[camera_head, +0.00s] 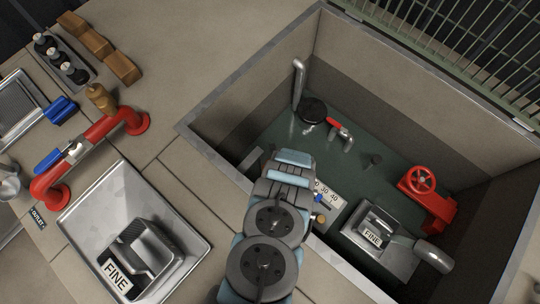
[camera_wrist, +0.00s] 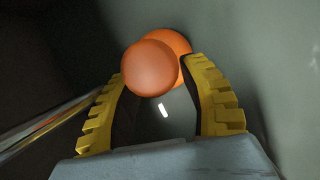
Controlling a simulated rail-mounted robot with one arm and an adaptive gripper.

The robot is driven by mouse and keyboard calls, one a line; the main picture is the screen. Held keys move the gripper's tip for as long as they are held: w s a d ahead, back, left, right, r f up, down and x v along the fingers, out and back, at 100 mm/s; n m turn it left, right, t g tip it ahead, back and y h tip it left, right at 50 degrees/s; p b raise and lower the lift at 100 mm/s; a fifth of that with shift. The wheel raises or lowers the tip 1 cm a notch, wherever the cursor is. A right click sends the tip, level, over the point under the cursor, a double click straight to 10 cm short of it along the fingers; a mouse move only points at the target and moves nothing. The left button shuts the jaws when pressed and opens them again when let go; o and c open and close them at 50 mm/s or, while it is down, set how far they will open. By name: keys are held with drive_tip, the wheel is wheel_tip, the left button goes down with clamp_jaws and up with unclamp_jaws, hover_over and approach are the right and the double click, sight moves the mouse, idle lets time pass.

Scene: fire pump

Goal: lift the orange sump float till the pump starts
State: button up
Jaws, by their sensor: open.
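The orange sump float (camera_wrist: 150,68) shows in the wrist view as a round ball just past and between my fingertips. A second orange round shape (camera_wrist: 181,46) shows partly behind it; I cannot tell if it is another part or a reflection. My gripper (camera_wrist: 158,78) is open, with yellow ridged fingers on either side of the float's near part. I cannot tell if a finger touches it. In the head view my arm reaches into the sump pit (camera_head: 205,140), and it hides the float and my fingers.
A number scale (camera_head: 328,193) is beside my arm. A thin metal rod (camera_wrist: 50,122) runs left of my fingers in the wrist view.

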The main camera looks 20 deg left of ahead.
drive_tip(key=shift+b+x, duration=1.7)
drive_tip(key=shift+x, duration=0.3)
clamp_jaws()
